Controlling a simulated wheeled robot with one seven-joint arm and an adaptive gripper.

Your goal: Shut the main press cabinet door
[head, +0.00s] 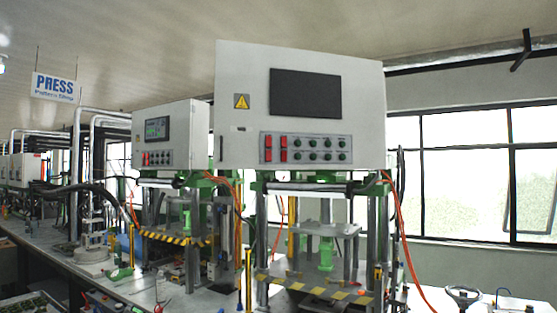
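The main press cabinet is the large white box at the centre of the head view, above the green-and-steel press frame. Its white front door (365,110) faces me at an angle, its left edge looking taller than its right. The door carries a dark screen (305,94), a yellow warning sign (241,101) and a panel of red and green buttons (306,148). A small dark latch or handle (221,147) shows near its lower left edge. I cannot tell whether the door stands ajar; the cabinet's inside is not visible. My gripper is not in view.
A smaller white press cabinet (180,130) stands behind to the left. Below are the press columns (262,240), a yellow-black striped bar (315,289) and orange hoses (405,245). A handwheel (464,296) is at the lower right. Windows (465,170) line the right wall.

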